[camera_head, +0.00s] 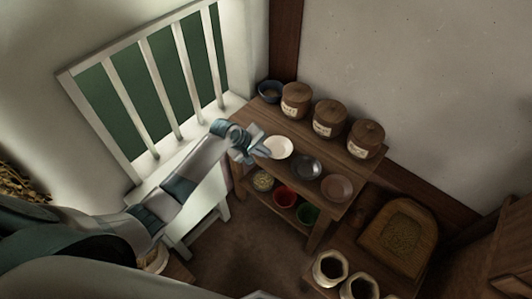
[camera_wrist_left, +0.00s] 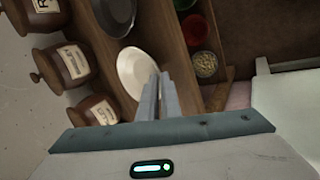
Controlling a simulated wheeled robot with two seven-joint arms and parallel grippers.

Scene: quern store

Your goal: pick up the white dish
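The white dish (camera_head: 279,147) is at the left end of a row of three dishes on the wooden table's top. It also shows in the left wrist view (camera_wrist_left: 132,68), with its rim at the fingertips. My left gripper (camera_head: 260,151) reaches in from the left to the dish's left rim. In the left wrist view its two fingers (camera_wrist_left: 158,80) are close together, with the rim between their tips. The dish appears level, in line with the other dishes; any gap under it cannot be made out. My right gripper is not in view.
A dark dish (camera_head: 306,167) and a brown dish (camera_head: 336,188) stand to the right. Lidded jars (camera_head: 329,119) and a dark blue bowl (camera_head: 270,91) line the back. A red bowl (camera_head: 285,197) and a green bowl (camera_head: 308,213) sit on the lower shelf. A barred window (camera_head: 160,85) is at left.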

